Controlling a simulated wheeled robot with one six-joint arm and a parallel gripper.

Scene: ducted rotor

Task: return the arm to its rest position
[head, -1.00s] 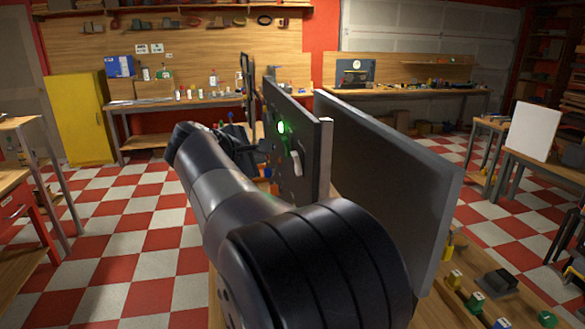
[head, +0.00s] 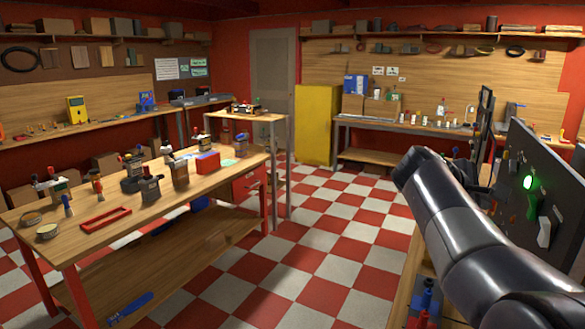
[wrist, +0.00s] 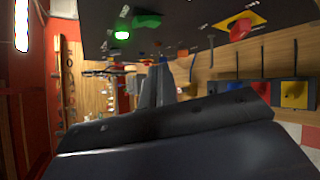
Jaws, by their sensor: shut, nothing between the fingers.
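My arm reaches away at the right of the head view, beside a dark upright panel (head: 545,190). The panel's dark face fills the top of the wrist view, with the lit lamp (wrist: 122,35), a green knob (wrist: 147,20) and a red knob on a yellow plate (wrist: 240,27). The fingers look apart from the panel.
A workbench (head: 130,225) with several tools and a red box (head: 208,162) stands at the left. A yellow cabinet (head: 317,125) and a back bench (head: 400,128) stand behind. The checkered floor (head: 330,230) between is clear. Blue and red items (head: 426,300) sit below my arm.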

